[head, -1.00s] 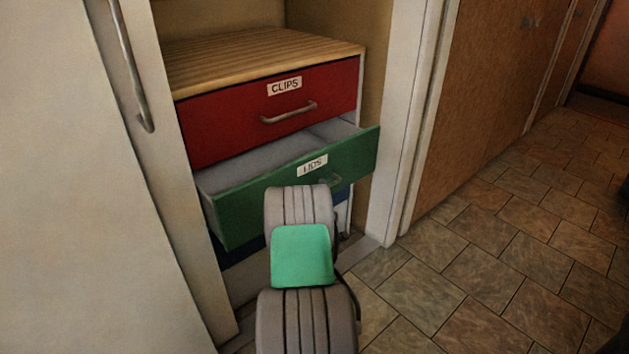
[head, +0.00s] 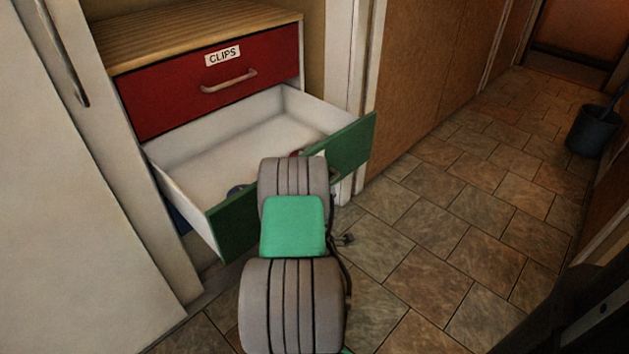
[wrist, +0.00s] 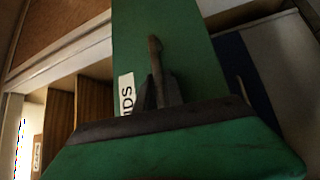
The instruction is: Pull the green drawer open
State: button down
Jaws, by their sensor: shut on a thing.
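The green drawer (head: 351,146) stands well out of its cabinet in the head view, with its pale inside (head: 245,140) showing. Something red and something dark blue show inside it, mostly hidden behind my arm. My arm covers the middle of the drawer front and hides my gripper's fingertips in the head view. In the wrist view, the green front (wrist: 170,35) carries a white label, partly hidden. There my gripper (wrist: 157,88) is shut on the drawer's handle (wrist: 154,48).
A closed red drawer (head: 175,97) labelled CLIPS, with a metal handle, sits above. A white door (head: 60,190) stands close on the left. A dark bucket (head: 591,130) stands at the far right. The tiled floor (head: 440,230) between is clear.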

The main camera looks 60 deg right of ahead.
jog(key=shift+s+a, duration=0.15)
jog(key=shift+s, duration=0.75)
jog(key=c, duration=1.7)
grip_release()
jog(key=v, duration=0.7)
jog(key=shift+s+a, duration=0.15)
jog(key=shift+a, duration=0.2)
